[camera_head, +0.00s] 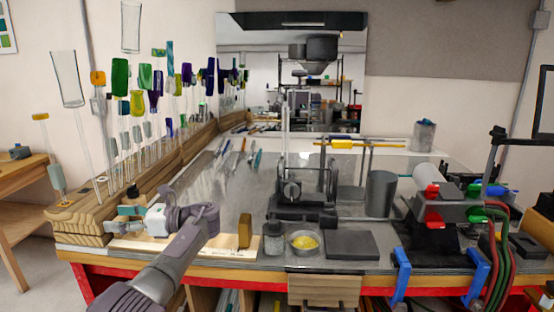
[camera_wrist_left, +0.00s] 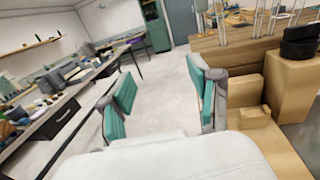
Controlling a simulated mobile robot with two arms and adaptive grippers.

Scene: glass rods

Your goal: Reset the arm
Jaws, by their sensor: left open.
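My left arm (camera_head: 178,258) comes in from the lower left of the head view. My left gripper (camera_head: 128,203) is at the near end of the wooden rod rack (camera_head: 85,218), its teal finger pads facing left. In the left wrist view the gripper (camera_wrist_left: 162,100) is open, with its two teal pads well apart and nothing between them. Part of a wooden block (camera_wrist_left: 245,92) shows just right of the fingers there; I cannot tell whether they touch. My right gripper is not in view.
Glass rods and tubes with coloured tops (camera_head: 145,77) stand upright in the rack. A yellow dish (camera_head: 304,241), a dark flat block (camera_head: 351,244), a grey cylinder (camera_head: 381,193) and a torch with red and green knobs (camera_head: 432,202) stand on the bench. Bare floor (camera_wrist_left: 160,80) lies beyond the gripper.

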